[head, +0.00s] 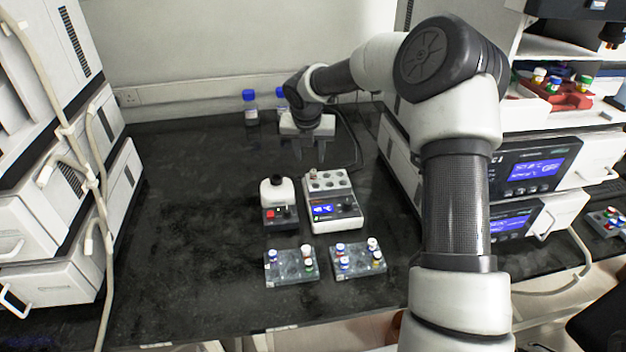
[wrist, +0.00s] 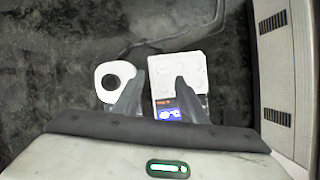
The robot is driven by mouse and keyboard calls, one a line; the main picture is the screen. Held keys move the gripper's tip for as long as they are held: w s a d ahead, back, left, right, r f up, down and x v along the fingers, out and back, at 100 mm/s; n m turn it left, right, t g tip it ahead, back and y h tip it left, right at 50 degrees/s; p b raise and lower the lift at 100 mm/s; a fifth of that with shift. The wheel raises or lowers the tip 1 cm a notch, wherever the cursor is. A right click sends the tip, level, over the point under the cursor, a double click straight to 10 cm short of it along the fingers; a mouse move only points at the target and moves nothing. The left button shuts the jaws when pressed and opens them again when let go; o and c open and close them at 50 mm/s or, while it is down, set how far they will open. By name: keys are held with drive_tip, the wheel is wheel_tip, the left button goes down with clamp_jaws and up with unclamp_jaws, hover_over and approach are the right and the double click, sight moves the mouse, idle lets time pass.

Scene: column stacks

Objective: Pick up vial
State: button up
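Several small vials with coloured caps stand in two grey racks at the front of the bench. The left rack (head: 290,275) holds vials with blue, white and green caps, among them a blue-capped vial (head: 272,255). The right rack (head: 359,270) holds others, among them a white-capped vial (head: 372,243). Which vial is meant, I cannot tell. My gripper (head: 309,158) is open and empty, fingers pointing down, behind and above the block device. In the wrist view its fingertips (wrist: 160,78) are apart, with no vial seen between them.
A block device with round wells (head: 335,218) stands mid-bench, its pale top also in the wrist view (wrist: 187,72). A white-topped mixer (head: 279,192) stands left of it. Blue-capped bottles (head: 250,108) stand at the back wall. Instruments (head: 535,165) line the right. The left bench is clear.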

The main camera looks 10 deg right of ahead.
sight(313, 171)
drive_tip(key=shift+x, duration=1.25)
drive_tip(key=x, duration=0.2)
drive_tip(key=b+x, duration=0.1)
drive_tip(key=x, duration=0.2)
drive_tip(key=shift+s+d+f, duration=0.15)
drive_tip(key=shift+d+f, duration=0.1)
drive_tip(key=shift+f, duration=0.1)
drive_tip(key=shift+r, duration=0.1)
clamp_jaws()
